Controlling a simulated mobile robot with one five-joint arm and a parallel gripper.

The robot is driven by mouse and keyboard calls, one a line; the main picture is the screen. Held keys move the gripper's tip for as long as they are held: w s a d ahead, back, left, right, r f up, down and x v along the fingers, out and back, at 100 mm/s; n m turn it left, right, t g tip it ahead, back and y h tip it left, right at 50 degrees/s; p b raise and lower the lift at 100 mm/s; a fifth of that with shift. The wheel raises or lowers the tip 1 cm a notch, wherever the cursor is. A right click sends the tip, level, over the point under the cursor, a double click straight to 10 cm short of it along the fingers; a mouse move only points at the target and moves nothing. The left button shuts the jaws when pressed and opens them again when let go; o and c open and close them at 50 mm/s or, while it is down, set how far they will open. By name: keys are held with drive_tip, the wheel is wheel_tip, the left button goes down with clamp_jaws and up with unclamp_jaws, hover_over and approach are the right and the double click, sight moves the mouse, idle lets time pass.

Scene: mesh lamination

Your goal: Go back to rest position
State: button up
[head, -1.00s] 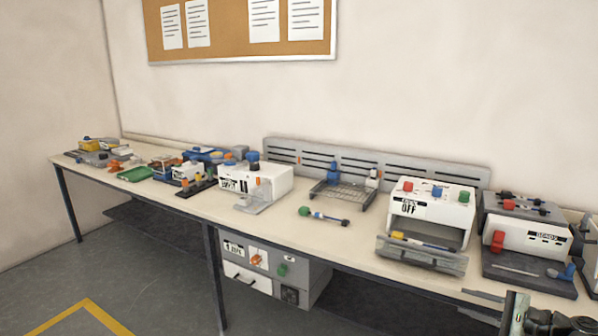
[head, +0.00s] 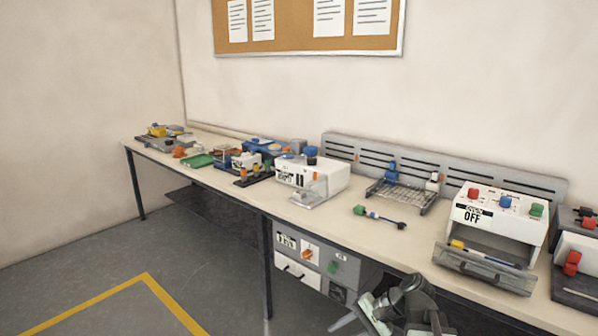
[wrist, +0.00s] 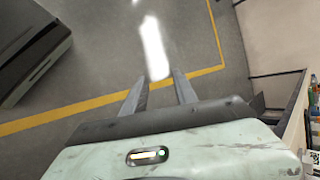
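My gripper (wrist: 159,86) shows in the wrist view with its two fingers apart.
The long bench (head: 330,222) carries a white machine reading OFF (head: 490,222), a wire rack (head: 400,195), a green-ended tool (head: 378,216) and another white machine (head: 313,178). A grey cabinet (head: 310,262) sits underneath. Floor with yellow lines (head: 145,277) is clear at left.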

drive_tip(key=s+a+f+n+g+h, duration=0.2)
drive_tip(key=s+a+f+n+h, duration=0.15)
drive_tip(key=f+h, duration=0.2)
drive_tip(key=d+n+h, duration=0.4)
drive_tip(key=d, duration=0.4)
wheel_tip(320, 180, up, 17)
drive_tip(key=p, duration=1.8)
drive_tip(key=shift+w+f+t, duration=0.2)
drive_tip(key=shift+t, duration=0.2)
drive_tip(key=shift+m, duration=0.25)
